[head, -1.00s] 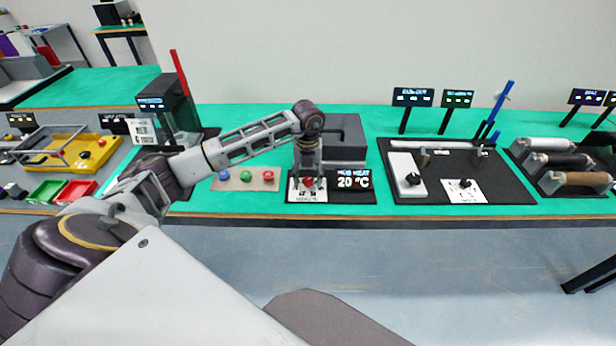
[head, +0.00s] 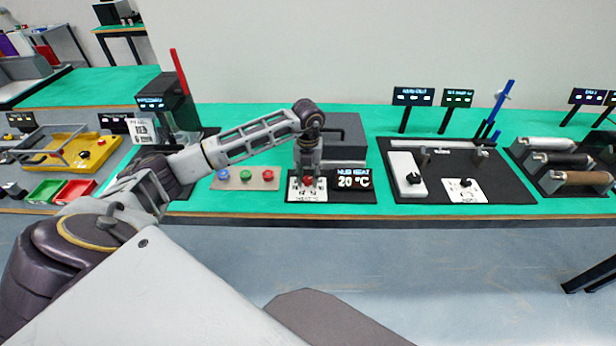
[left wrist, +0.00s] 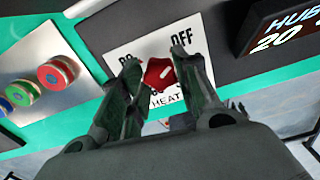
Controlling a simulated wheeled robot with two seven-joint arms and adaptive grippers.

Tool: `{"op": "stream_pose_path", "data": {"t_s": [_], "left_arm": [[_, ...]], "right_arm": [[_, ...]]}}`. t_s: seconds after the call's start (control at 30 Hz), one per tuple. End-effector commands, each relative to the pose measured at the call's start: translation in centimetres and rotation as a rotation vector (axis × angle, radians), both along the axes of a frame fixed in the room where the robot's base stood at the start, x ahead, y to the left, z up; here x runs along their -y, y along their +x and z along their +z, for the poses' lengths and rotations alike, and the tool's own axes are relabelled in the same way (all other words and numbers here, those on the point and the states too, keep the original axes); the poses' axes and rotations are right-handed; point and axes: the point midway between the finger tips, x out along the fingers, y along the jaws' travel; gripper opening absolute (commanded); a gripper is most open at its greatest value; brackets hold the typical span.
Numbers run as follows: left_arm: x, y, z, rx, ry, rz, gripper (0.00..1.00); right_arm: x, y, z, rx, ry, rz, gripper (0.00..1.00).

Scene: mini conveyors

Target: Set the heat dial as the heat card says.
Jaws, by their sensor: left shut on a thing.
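The red heat dial (head: 308,181) sits on a white plate (left wrist: 209,30) on the front of the bench. In the left wrist view the dial (left wrist: 160,74) shows between my fingers, with a pale mark on it; the plate reads OFF at upper right and HEAT below. My left gripper (head: 307,175) points down and is shut on the dial. The display (head: 353,180) beside it reads HUB HEAT, 20 °C. A white card (head: 143,131) stands on the black machine at left; its print is too small to read, and I cannot tell whether it is the heat card. My right gripper is out of view.
A plate with blue, green and red knobs (head: 246,185) lies just left of the dial. A dark grey box (head: 345,135) stands behind it. A black board (head: 430,187) with a white block lies to the right. Green bench is bare between them.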

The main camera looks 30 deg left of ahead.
Motion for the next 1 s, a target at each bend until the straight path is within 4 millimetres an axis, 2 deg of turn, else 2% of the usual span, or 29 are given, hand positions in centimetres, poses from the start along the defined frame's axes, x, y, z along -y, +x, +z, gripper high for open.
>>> {"op": "stream_pose_path", "data": {"t_s": [0.33, 0.7, 1.0], "left_arm": [[0.0, 0.1, 0.0, 0.003, 0.001, -0.219, 0.08], [0.0, 0.1, 0.0, 0.002, 0.001, -0.529, 0.08], [0.0, 0.1, 0.0, 0.003, 0.002, -0.779, 0.08]], "right_arm": [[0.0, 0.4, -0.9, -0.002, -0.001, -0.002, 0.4], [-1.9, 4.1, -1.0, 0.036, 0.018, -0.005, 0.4], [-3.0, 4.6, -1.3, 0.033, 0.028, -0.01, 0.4]]}}
